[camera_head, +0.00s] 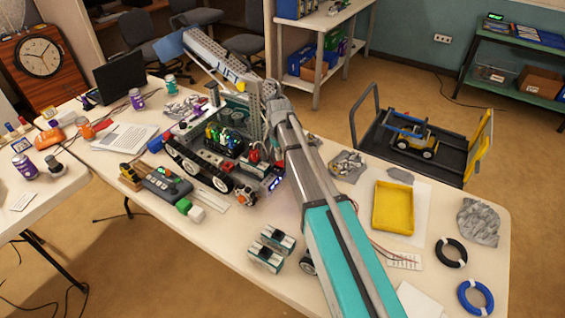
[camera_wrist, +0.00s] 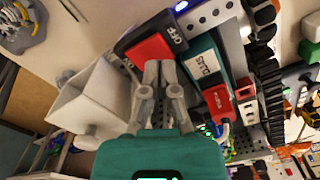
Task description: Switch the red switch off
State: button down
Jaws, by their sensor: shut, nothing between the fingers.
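The red switch (camera_wrist: 148,50) shows in the wrist view, set in a black housing (camera_wrist: 160,32) with OFF lettering above the red part. My gripper (camera_wrist: 156,68) is shut and empty, with its grey fingertips at the lower edge of the red part. I cannot tell whether they touch it, and they cover some of that edge. In the head view the switch is hard to pick out near the front end of the tracked robot (camera_head: 205,160), and my gripper is not clearly visible behind my arm.
Beside the switch are a teal block (camera_wrist: 203,66) and a red block (camera_wrist: 217,100). A pale box-like part (camera_wrist: 92,95) is to the left. The table also holds a yellow tray (camera_head: 393,207), a black ring (camera_head: 439,256) and a grey controller (camera_head: 165,184).

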aim_at(280, 164)
jog(key=shift+f+b, duration=1.4)
dwell(1.3)
jog(key=shift+r, duration=0.2)
jog(key=shift+r+p, duration=3.35)
jog(key=shift+p, duration=0.2)
jog(key=s+d+m, duration=0.2)
jog(key=s+d, duration=0.6)
jog(key=s, duration=0.3)
jog(key=s+d+m, duration=0.3)
jog(key=s+d, duration=0.4)
jog(key=s, duration=0.4)
jog(key=shift+s+d, duration=0.3)
jog(key=shift+d, duration=0.05)
